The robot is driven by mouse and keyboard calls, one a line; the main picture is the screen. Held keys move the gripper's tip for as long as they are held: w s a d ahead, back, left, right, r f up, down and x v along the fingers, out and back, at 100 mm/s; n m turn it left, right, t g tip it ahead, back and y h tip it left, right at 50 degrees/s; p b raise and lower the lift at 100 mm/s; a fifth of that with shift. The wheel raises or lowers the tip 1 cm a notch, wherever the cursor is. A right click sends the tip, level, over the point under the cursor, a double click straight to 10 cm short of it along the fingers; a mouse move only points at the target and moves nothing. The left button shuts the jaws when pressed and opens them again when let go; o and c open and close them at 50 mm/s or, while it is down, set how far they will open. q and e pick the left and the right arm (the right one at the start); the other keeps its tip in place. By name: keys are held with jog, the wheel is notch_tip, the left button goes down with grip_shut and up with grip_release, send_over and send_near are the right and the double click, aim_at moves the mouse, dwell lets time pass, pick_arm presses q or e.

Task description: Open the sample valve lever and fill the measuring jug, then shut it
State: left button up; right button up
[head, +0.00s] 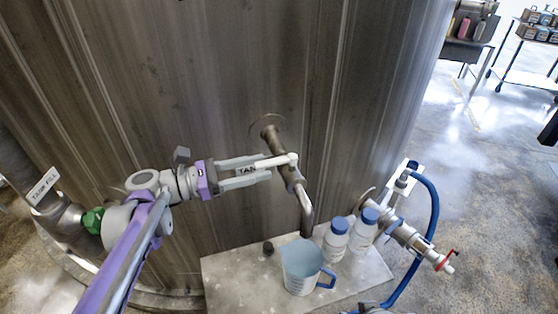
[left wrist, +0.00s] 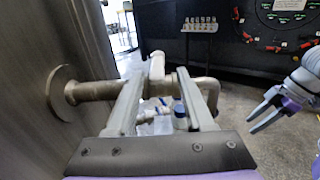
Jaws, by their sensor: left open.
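The sample valve (head: 285,165) comes out of the steel tank wall on a short pipe. Its pale lever (head: 280,160) points left, roughly level. My left gripper (head: 268,167) is open at the lever; in the left wrist view the lever (left wrist: 157,68) shows between the two fingertips (left wrist: 160,85). I cannot tell whether they touch it. The spout (head: 306,210) bends down above the measuring jug (head: 300,268), which stands upright with a blue handle. No stream is clearly visible, and the jug's level is unclear. My right gripper (left wrist: 266,110) is empty and open at the right.
A blue hose (head: 434,205) and a red-handled valve (head: 440,260) are farther right.

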aim_at(288, 160)
pick_arm(q)
jog(key=x, duration=0.5)
jog(key=shift+w+d, duration=0.25)
jog(key=shift+w, duration=0.05)
grip_shut()
dwell(1.1)
